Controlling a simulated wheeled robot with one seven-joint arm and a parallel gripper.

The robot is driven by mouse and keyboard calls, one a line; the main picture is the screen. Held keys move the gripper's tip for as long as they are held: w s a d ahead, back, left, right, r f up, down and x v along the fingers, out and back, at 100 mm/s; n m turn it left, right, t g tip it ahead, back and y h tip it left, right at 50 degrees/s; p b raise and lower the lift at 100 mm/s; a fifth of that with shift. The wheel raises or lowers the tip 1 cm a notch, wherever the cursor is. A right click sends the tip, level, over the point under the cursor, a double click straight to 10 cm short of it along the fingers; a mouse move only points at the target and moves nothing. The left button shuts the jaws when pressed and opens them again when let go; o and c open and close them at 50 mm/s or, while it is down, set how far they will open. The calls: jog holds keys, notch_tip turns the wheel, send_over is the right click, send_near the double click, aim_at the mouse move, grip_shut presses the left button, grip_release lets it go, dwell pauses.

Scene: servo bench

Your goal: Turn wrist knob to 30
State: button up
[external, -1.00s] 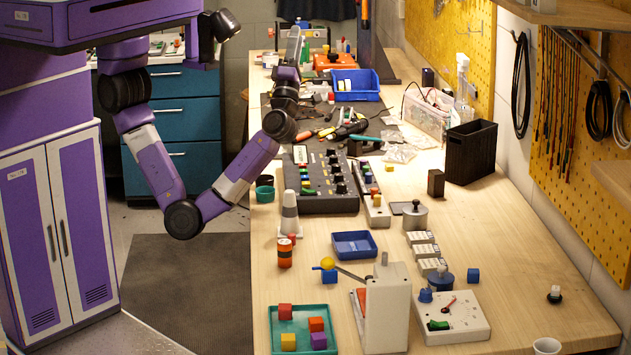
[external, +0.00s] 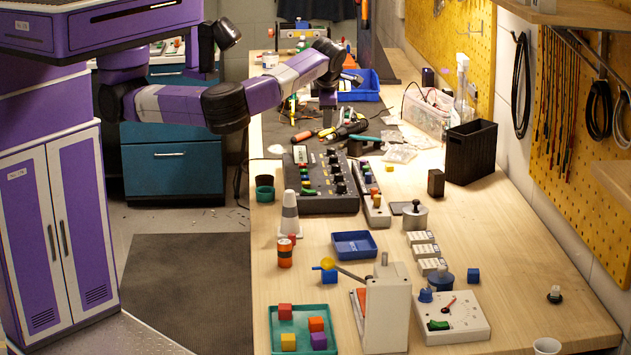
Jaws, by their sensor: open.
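A dark control box (external: 318,200) lies on the bench, with a column of black knobs (external: 337,172) on its sloped top and coloured buttons on its left side. The knob labels and pointer settings are too small to read, so I cannot tell which knob is the wrist one. My gripper (external: 328,118) points down over the dark mat behind the box, above and apart from the knobs. It is open, and I see nothing held in it. Its fingertips are small and dark against the mat.
Loose tools (external: 340,130) lie on the mat behind the box. A black bin (external: 469,152) stands farther right.

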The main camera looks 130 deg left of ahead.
jog(key=w+d+f+m+t+h, duration=0.1)
jog(key=w+d+m+t+h, duration=0.15)
jog(key=w+d, duration=0.4)
jog(key=m+t+h, duration=0.2)
jog(key=m+h, duration=0.1)
send_over(339, 174)
jog(key=shift+a+f, duration=0.2)
jog(key=shift+f, duration=0.65)
jog(key=shift+d+m, duration=0.25)
jog(key=shift+d, duration=0.05)
jog(key=shift+f, duration=3.95)
grip_shut()
